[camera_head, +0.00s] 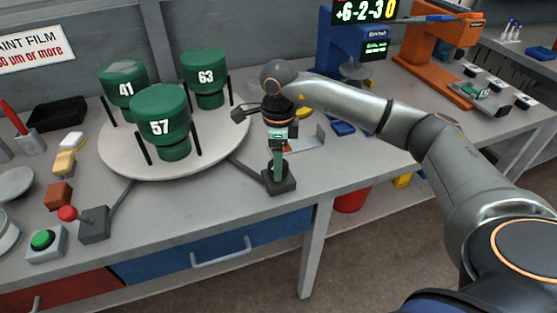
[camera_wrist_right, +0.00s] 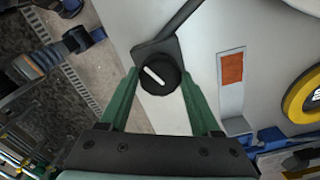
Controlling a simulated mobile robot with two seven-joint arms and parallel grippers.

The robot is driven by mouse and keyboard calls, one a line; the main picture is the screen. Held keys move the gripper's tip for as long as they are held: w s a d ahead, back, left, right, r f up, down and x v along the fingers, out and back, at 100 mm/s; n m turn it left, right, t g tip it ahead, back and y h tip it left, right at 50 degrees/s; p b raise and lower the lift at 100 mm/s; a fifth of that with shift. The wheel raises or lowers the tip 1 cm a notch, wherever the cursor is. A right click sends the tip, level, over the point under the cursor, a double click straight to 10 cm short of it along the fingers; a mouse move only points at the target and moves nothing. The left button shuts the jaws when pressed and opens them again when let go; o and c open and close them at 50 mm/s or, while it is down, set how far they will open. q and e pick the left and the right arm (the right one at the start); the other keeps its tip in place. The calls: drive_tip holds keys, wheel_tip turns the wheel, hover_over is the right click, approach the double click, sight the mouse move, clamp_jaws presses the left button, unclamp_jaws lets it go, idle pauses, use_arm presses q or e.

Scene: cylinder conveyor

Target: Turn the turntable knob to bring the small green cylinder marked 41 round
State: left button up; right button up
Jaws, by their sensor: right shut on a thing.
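The round pale turntable (camera_head: 120,160) carries three green cylinders with black posts beside them. The one marked 41 (camera_head: 125,78) is at the back left, 57 (camera_head: 163,115) at the front, and 63 (camera_head: 206,80) at the back right. My right gripper (camera_head: 279,168) points down at the dark knob block (camera_head: 281,185) right of the turntable. In the right wrist view, the black round knob (camera_wrist_right: 160,75) with a white line lies between the green fingertips, which are shut on it. My left gripper is in neither view.
A red-knobbed grey box (camera_head: 95,225) and a green button (camera_head: 42,240) stand at the front left. Small blocks (camera_head: 64,163) lie left of the turntable. A blue machine (camera_head: 345,50) and an orange machine (camera_head: 430,50) stand at the back right.

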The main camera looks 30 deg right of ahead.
drive_tip(key=shift+f+m, duration=0.1)
drive_tip(key=shift+m, duration=2)
idle(4.6)
drive_tip(key=o, duration=1.4)
drive_tip(key=shift+c, duration=0.2)
wheel_tip(320, 180, up, 13)
drive_tip(key=shift+f, duration=0.15)
